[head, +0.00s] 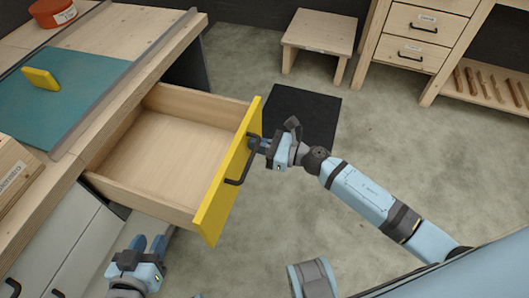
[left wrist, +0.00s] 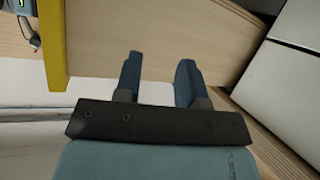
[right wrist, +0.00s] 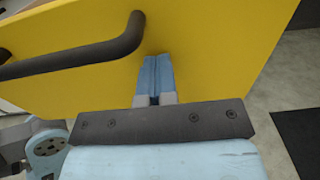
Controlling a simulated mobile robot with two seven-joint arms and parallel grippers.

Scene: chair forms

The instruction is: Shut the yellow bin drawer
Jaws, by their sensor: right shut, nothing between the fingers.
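The yellow bin drawer (head: 228,185) is pulled well out of the workbench, and its wooden inside is empty. Its dark bar handle (head: 240,168) is on the outer side of the yellow front; the handle also shows in the right wrist view (right wrist: 75,55). My right gripper (head: 256,143) is shut and empty, its fingertips at the yellow front beside one end of the handle; whether they touch cannot be told. My left gripper (head: 150,245) is open and empty, low beside the drawer's near side wall. In the left wrist view its fingers (left wrist: 158,80) are apart in front of that wall.
White cabinet fronts (head: 62,245) lie below. A stool (head: 320,33) and a black floor mat (head: 300,108) stand beyond open floor.

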